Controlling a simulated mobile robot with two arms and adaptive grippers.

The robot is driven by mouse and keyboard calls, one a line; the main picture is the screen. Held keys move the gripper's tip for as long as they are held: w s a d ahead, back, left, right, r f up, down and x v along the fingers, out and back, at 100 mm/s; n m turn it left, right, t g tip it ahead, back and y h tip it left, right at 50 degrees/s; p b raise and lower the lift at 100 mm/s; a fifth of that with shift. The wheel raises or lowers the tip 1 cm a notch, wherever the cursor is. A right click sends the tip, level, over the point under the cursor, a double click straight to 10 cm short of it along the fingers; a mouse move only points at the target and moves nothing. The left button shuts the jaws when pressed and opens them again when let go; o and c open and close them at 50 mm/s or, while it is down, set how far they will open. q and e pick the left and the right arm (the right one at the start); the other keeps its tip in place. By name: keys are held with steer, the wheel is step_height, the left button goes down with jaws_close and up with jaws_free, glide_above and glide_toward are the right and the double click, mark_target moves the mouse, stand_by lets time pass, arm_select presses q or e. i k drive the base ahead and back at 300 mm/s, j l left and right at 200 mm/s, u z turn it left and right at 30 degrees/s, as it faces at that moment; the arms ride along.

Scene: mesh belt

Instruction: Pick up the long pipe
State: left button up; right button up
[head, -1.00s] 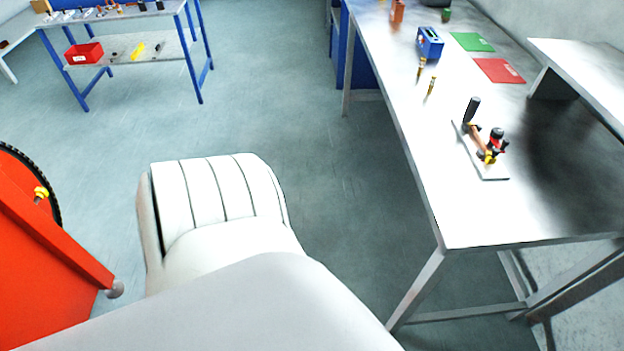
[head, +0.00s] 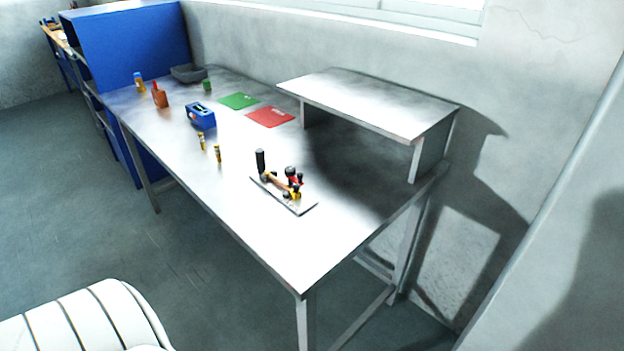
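Two small yellow-brown upright pieces, possibly pipes, stand close together near the front edge of the metal table (head: 255,235) in the head view. One piece (head: 202,141) is farther back and left. The other piece (head: 218,153) is nearer and right. They look similar, and I cannot tell which is longer or whether either is the long pipe. Neither of my grippers is in view, and nothing in view touches the two pieces.
A plate (head: 305,210) with a black, orange and red fixture lies right of the pieces. A raised shelf (head: 365,100) stands at the back right. The table's near right corner is clear.

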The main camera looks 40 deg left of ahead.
mark_target(269, 174)
steer(key=j+z, duration=0.25)
steer(key=j, duration=0.45)
steer(key=j+z, duration=0.25)
steer(key=j, duration=0.45)
steer(key=k+j+z, duration=0.25)
steer(key=j, duration=0.4)
steer(key=i+j, duration=0.05)
steer(key=i, duration=0.05)
